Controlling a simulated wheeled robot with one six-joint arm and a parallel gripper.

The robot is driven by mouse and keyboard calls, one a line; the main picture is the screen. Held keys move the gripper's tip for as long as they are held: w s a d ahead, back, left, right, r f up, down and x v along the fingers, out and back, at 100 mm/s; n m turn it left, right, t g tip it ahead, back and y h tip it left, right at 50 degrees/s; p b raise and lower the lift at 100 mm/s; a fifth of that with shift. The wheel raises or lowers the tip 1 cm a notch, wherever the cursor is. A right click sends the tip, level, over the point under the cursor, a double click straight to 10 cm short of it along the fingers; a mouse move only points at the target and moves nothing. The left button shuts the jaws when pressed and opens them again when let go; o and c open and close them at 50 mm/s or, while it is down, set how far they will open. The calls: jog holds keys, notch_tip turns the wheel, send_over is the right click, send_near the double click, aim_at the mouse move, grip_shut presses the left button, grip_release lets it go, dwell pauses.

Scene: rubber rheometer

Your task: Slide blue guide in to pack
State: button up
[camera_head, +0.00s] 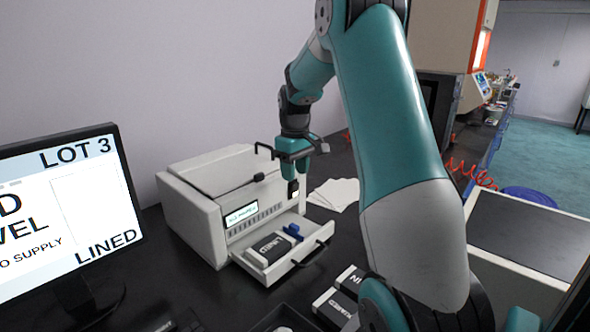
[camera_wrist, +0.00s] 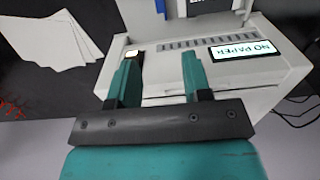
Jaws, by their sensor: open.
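The blue guide (camera_head: 292,231) stands in the open white drawer (camera_head: 298,262), at the right of the pack (camera_head: 268,250). A gap seems to show between guide and pack, but its width is hard to judge. In the wrist view a bit of the blue guide (camera_wrist: 160,5) and the pack's edge (camera_wrist: 204,4) show at the top. My gripper (camera_head: 293,188) is above the drawer, pointing down; in the wrist view its two teal fingers (camera_wrist: 160,62) are apart with nothing between them.
The printer (camera_head: 195,205) has a small display (camera_wrist: 246,50) reading "NO PAPER". The drawer has a dark front handle (camera_head: 312,256). White sheets (camera_head: 335,194) lie behind at right. More packs (camera_head: 335,307) lie in front. A monitor (camera_head: 70,205) showing "LOT 3" and "LINED" stands at left.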

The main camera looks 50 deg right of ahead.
jog(key=shift+r, duration=0.15)
jog(key=shift+c, duration=0.9)
jog(key=shift+d+f, duration=0.2)
jog(key=shift+f, duration=0.1)
jog(key=c, duration=0.3)
jog(key=d+f+t+y+b, duration=0.1)
jog(key=d+f, duration=0.2)
jog(key=d+f+t+y+b, duration=0.1)
jog(key=d+f, duration=0.2)
jog(key=shift+s+y, duration=0.15)
jog(key=shift+y, duration=0.25)
grip_shut()
jog(key=s+d+f+n+t+y+b, duration=0.1)
jog(key=s+d+f+t+y+b, duration=0.15)
jog(key=s+d, duration=0.2)
send_near(304, 232)
jog(key=shift+y, duration=0.25)
jog(key=w+f, duration=0.3)
jog(key=shift+a+f, duration=0.1)
jog(key=a, duration=0.1)
jog(key=a+p, duration=0.1)
jog(key=a, duration=0.1)
jog(key=shift+w+a+f, duration=0.1)
jog(key=shift+w+f, duration=0.1)
jog(key=shift+w, duration=0.05)
jog(key=shift+a+f, duration=0.15)
jog(key=shift+a, duration=0.35)
